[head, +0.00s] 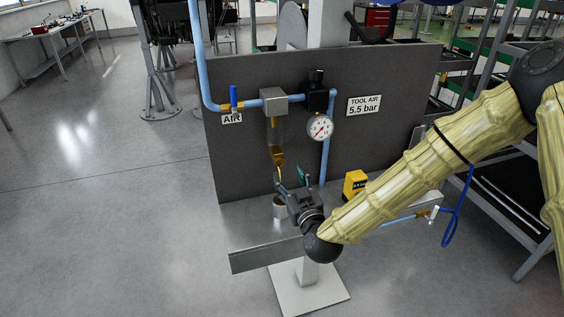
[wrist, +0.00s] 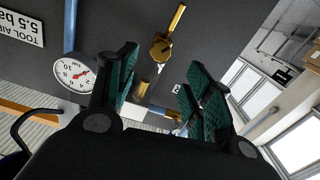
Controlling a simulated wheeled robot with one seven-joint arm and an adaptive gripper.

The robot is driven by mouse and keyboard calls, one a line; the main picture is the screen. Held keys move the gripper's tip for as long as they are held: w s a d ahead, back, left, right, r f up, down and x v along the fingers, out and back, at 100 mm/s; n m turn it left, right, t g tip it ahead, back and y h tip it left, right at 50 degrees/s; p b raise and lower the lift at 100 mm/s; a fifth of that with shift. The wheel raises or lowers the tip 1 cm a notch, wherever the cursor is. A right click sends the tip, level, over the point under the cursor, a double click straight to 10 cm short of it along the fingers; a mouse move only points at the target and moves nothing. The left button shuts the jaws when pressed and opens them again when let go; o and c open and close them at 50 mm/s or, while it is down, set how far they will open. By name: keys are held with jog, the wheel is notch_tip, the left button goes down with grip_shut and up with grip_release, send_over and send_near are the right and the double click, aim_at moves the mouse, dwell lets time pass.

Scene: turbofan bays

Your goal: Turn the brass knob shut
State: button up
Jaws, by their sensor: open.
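The brass knob (head: 278,157) sits at the bottom of a clear bowl under a grey block on the dark panel. A thin brass spout runs down from it. In the wrist view, which looks upside down, the brass knob (wrist: 160,48) shows beyond the fingers, with the spout pointing up in the picture. My gripper (head: 290,181) is just below and slightly right of the knob, fingers pointing up at it. In the wrist view my gripper (wrist: 163,88) is open, its green-padded fingers apart with nothing between the tips. I cannot tell the knob's exact turn.
A metal cup (head: 279,207) stands on the shelf (head: 250,222) under the spout, close to my gripper. A pressure gauge (head: 320,128) and blue pipe (head: 325,162) are right of the knob. A blue-handled valve (head: 233,97) is left. A yellow box (head: 355,183) stands on the shelf.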

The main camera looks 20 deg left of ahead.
aim_at(281, 163)
jog(key=p+x, duration=0.2)
jog(key=x, duration=0.6)
jog(key=shift+w+a+p, duration=0.1)
jog(key=shift+a+p, duration=0.05)
jog(key=shift+p, duration=0.2)
jog(key=shift+f, duration=0.1)
jog(key=c, duration=1)
